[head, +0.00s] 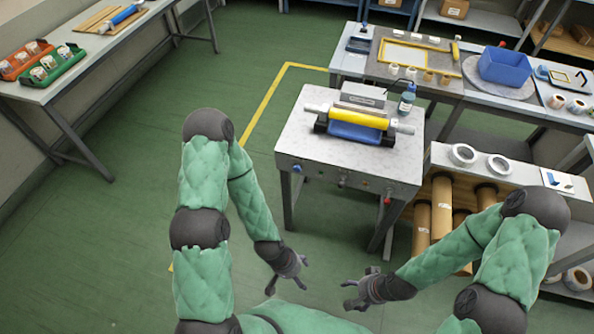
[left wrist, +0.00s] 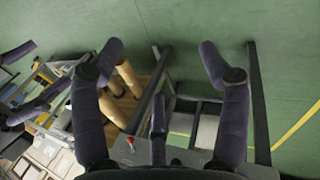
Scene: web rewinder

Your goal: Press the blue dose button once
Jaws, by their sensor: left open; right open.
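The web rewinder bench (head: 330,162) stands ahead in the head view, carrying a yellow roller (head: 358,118) over a blue base. My left gripper (head: 290,276) is open and empty, in front of and below the bench. In the left wrist view its fingers (left wrist: 160,62) are spread apart. My right gripper (head: 354,289) is open and empty to its right.
A teal bottle (head: 406,98) stands on the bench's right rear. A shelf with brown rolls (head: 441,205) and white rings stands at the right. A back table holds a blue bin (head: 505,67). A side table (head: 75,62) is at left. The green floor between is clear.

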